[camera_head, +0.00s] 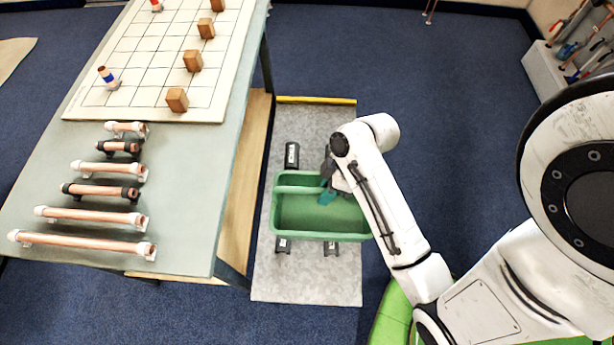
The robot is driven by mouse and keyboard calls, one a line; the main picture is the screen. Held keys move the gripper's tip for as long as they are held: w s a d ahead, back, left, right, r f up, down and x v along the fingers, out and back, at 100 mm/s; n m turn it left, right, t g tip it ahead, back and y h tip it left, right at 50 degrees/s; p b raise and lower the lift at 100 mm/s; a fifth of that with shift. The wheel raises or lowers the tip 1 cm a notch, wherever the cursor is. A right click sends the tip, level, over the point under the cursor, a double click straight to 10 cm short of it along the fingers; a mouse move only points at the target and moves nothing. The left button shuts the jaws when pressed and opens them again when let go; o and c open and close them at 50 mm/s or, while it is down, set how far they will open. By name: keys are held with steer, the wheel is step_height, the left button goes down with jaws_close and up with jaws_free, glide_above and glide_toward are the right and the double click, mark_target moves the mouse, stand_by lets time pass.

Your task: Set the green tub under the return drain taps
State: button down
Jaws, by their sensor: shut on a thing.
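The green tub (320,237) is a rectangular open box above or on a grey mat (305,285) on the floor, to the right of the workbench. My gripper (329,192) reaches down at the tub from the upper right and is shut on it, with the fingers at its inner far side. The tub looks empty apart from the gripper. I cannot tell whether it is lifted or resting on the dark supports (283,245) that show around it. No return drain taps can be made out.
The workbench (190,215) holds several copper pipes (85,243) and a white gridded board (140,70) with wooden blocks (193,61). A yellow strip (316,100) edges the mat's far end. A tool box (552,72) stands at the upper right. Blue floor lies clear beyond the mat.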

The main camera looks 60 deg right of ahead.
steer(key=w+d+f, duration=0.1)
steer(key=d, duration=0.1)
steer(key=w+d+f, duration=0.1)
steer(key=w+d, duration=0.1)
steer(key=w+d+f, duration=0.1)
steer(key=w+d, duration=0.1)
steer(key=shift+w+d+f, duration=0.1)
steer(key=shift+f, duration=0.15)
steer(key=w+d+f+b, duration=0.1)
steer(key=w+d+f, duration=0.1)
steer(key=f, duration=0.6)
steer(key=shift+w+d+f, duration=0.35)
steer(key=shift+d+f, duration=0.05)
steer(key=shift+d, duration=0.35)
steer(key=shift+f, duration=0.1)
steer(key=c, duration=1)
jaws_free()
steer(key=shift+o, duration=0.2)
